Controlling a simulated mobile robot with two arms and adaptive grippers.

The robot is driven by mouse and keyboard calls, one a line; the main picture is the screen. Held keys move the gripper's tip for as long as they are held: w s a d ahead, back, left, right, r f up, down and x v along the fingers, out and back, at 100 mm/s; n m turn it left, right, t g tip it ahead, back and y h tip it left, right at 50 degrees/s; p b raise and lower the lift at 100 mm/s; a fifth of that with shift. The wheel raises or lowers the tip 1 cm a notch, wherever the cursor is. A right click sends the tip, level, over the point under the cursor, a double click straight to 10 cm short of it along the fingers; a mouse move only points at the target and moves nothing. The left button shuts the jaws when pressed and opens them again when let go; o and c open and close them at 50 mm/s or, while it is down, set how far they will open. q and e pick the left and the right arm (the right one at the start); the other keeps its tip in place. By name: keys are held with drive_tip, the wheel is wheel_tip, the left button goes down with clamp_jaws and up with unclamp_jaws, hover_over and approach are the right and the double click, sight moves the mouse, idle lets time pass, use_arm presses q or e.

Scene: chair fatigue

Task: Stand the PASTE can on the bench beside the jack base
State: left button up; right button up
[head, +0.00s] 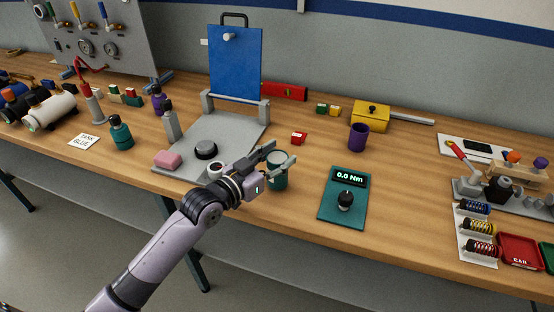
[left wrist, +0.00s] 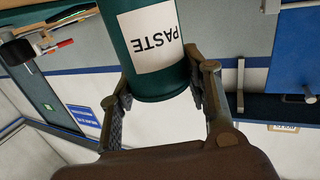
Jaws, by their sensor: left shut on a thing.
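My left gripper (head: 280,160) is shut on the dark teal PASTE can (head: 277,182). In the left wrist view, the can (left wrist: 155,85) sits between the two fingers (left wrist: 160,96), its white PASTE label upside down like the rest of that view. In the head view the can looks upright at the bench's front part; I cannot tell whether its bottom touches the wood. The grey base plate (head: 235,133) with a blue upright panel (head: 235,62) and a black disc (head: 205,150), seemingly the jack base, is just left of the can. My right gripper is out of view.
A teal torque tester (head: 345,178) reading 0.0 Nm lies right of the can. A purple cup (head: 358,137) and a small red block (head: 298,138) stand behind it. A pink block (head: 168,159) is on the plate. Bare wood (head: 305,195) shows between can and tester.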

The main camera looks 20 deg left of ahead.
use_arm(q)
drive_tip(key=shift+f, duration=0.4)
drive_tip(key=shift+f, duration=0.1)
drive_tip(key=o, duration=1.5)
drive_tip(key=b+v, duration=0.1)
drive_tip(key=v, duration=0.9)
drive_tip(key=shift+s+a+b, duration=0.25)
drive_tip(key=shift+s+b, duration=0.05)
drive_tip(key=shift+s+a, duration=0.25)
drive_tip(key=shift+s, duration=0.4)
